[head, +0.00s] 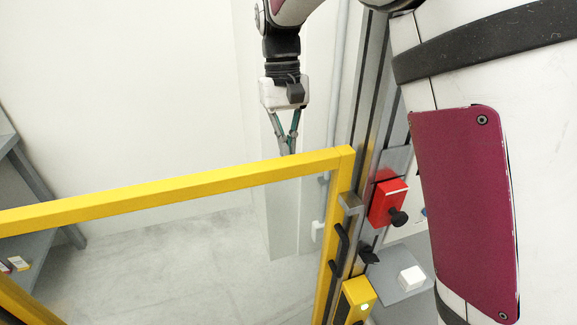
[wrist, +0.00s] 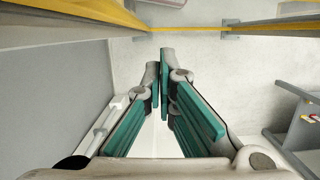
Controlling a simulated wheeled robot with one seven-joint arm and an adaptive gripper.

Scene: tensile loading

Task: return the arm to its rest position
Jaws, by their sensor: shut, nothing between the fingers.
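My gripper (head: 288,146) hangs pointing down in the head view, above and behind the top rail of the yellow frame. Its two green-lined fingers come together at the tips. In the wrist view my gripper (wrist: 162,62) shows its fingertips meeting, with nothing between them. My arm comes down to it from the top of the head view, and most of the arm is out of view.
A yellow-framed door (head: 180,187) with a black handle (head: 340,247) crosses the head view. A red box with a black knob (head: 388,201) and a yellow box (head: 355,300) sit at its right. A grey shelf (head: 28,185) stands at far left.

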